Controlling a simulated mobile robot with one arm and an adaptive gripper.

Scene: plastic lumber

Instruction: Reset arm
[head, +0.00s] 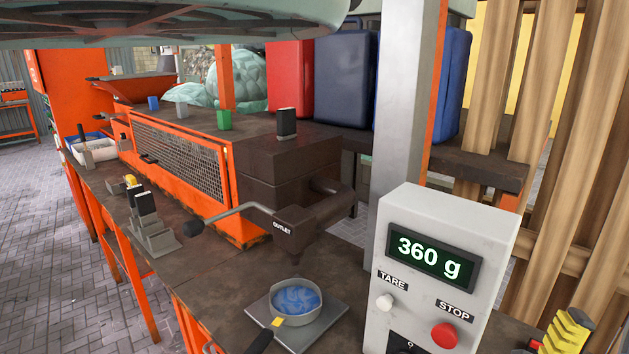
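No part that I can clearly identify as my arm's end is near the bench.
A pan (320,318) with blue material sits on a scale plate (247,312) below the extruder's outlet (292,225). A control box (490,215) reading 360 g stands right. A lever (225,217) sticks out left. Red (288,80) and blue (345,75) containers stand behind.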

